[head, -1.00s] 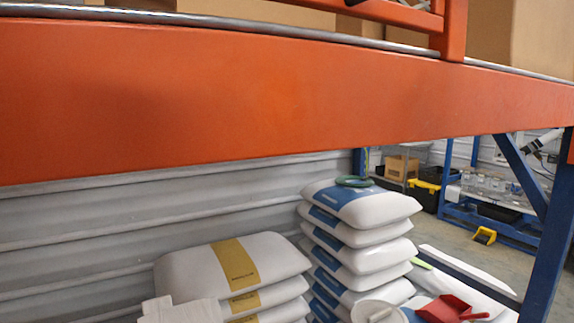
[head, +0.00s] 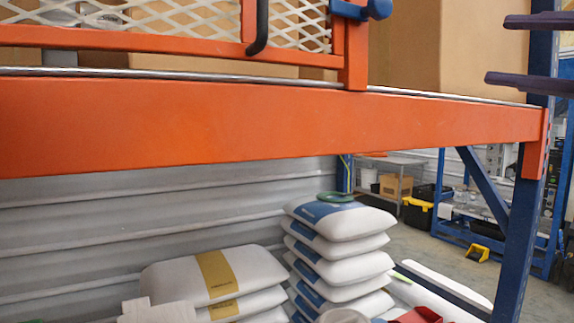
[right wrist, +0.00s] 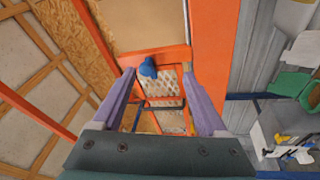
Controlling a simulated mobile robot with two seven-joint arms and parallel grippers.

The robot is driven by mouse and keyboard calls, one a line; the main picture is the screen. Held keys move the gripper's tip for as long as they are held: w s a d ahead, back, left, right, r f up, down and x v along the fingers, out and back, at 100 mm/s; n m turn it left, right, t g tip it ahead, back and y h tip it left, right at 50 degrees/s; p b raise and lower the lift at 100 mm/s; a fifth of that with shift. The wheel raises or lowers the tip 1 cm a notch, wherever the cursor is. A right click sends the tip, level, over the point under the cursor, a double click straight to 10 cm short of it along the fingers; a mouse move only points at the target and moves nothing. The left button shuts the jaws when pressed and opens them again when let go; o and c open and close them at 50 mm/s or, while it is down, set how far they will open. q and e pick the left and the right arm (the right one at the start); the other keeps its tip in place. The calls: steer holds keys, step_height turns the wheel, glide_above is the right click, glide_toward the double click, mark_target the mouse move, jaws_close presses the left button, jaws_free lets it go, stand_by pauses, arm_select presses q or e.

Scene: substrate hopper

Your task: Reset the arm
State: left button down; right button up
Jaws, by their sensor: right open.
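My right gripper (head: 497,50) comes in at the top right of the head view, with two dark purple fingers spread apart and nothing between them. In the right wrist view the open gripper (right wrist: 157,73) points towards an orange frame with white mesh. A blue knob (right wrist: 148,68) shows between the fingertips there. In the head view the blue knob (head: 378,9) sits at the top edge beside an orange post, left of the fingers and apart from them. My left gripper is not in view.
A wide orange beam (head: 250,125) crosses the head view below a white mesh panel (head: 180,25) and cardboard boxes (head: 465,50). A blue post (head: 520,230) stands at right. White sacks with blue bands (head: 340,222) and sacks with yellow bands (head: 215,275) are stacked below.

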step_height(320, 180, down, 13)
steer(key=a+m+t+h, duration=0.2)
steer(key=a+m+h, duration=0.1)
steer(key=m+h, duration=0.55)
steer(key=s+a+f+m+g+h, duration=0.2)
steer(key=s+f+m+g, duration=0.4)
steer(key=f, duration=0.4)
steer(key=s+a+f+m+g+h, duration=0.2)
steer(key=s+f+m+g, duration=0.15)
steer(key=s+f, duration=0.55)
steer(key=s+a+f+m+g+y, duration=0.1)
steer(key=s+a+f+g, duration=0.2)
steer(key=s, duration=0.4)
steer(key=s+a+f+m+g+y, duration=0.1)
steer(key=s+a+f+g, duration=0.2)
steer(key=s, duration=0.3)
step_height(320, 180, up, 17)
steer(key=p, duration=1.6)
steer(key=shift+w+d+f+n, duration=0.15)
steer(key=shift+w+d+n, duration=0.15)
steer(key=shift+d, duration=0.15)
steer(key=shift+h, duration=0.25)
